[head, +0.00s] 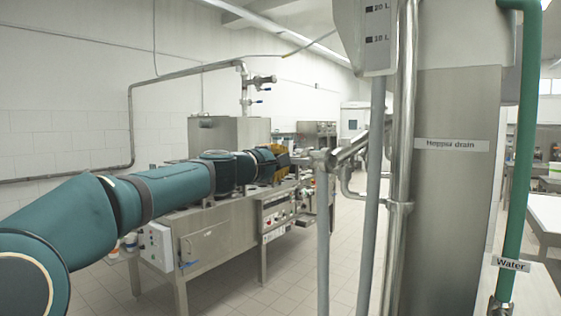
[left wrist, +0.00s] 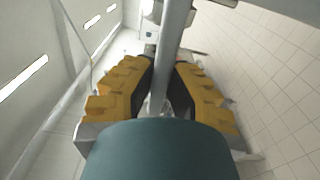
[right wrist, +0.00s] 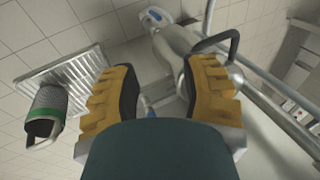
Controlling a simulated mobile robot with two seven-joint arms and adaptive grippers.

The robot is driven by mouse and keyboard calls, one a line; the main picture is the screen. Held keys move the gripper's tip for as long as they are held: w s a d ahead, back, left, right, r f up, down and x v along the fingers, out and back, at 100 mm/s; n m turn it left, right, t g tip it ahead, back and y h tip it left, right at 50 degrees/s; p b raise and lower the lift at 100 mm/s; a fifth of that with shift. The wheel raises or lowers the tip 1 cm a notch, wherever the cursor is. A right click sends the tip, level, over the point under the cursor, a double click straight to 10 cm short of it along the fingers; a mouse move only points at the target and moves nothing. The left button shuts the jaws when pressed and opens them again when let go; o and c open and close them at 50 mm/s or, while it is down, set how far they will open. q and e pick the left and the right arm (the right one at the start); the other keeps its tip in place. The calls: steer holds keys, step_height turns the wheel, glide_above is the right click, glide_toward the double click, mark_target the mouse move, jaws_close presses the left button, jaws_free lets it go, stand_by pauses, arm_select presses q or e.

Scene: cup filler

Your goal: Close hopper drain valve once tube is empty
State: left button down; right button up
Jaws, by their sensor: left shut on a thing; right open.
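The hopper drain label (head: 445,144) is on a broad steel column at the right. A steel pipe with a valve-like joint (head: 345,150) sticks out left of it. A level scale (head: 378,40) marked in litres hangs at the top; I cannot tell whether its tube holds liquid. My left gripper (head: 284,160) reaches in from the left, near that pipe's end. In the left wrist view its yellow fingers (left wrist: 162,75) are closed about a grey bar (left wrist: 175,35); whether this is the valve handle is unclear. My right gripper (right wrist: 165,85) is open, seen only in the right wrist view, with nothing clearly between its fingers.
A green pipe labelled Water (head: 518,150) stands at the far right. A steel machine (head: 215,235) stands behind my left arm. The right wrist view shows a slatted tray (right wrist: 65,80), a green-banded cup (right wrist: 48,108) and a black looped handle (right wrist: 218,40).

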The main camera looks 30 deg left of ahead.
arm_select(q)
steer(key=d+f+n+b, duration=0.3)
steer(key=f+n, duration=0.2)
steer(key=n, duration=0.6)
steer(key=shift+s+d+f+n, duration=0.1)
steer(key=shift+f+n, duration=0.05)
steer(key=shift+n, duration=0.15)
stand_by(0.4)
steer(key=c, duration=1)
jaws_free()
steer(key=shift+o, duration=0.2)
steer(key=s, duration=1.2)
steer(key=shift+a, duration=0.45)
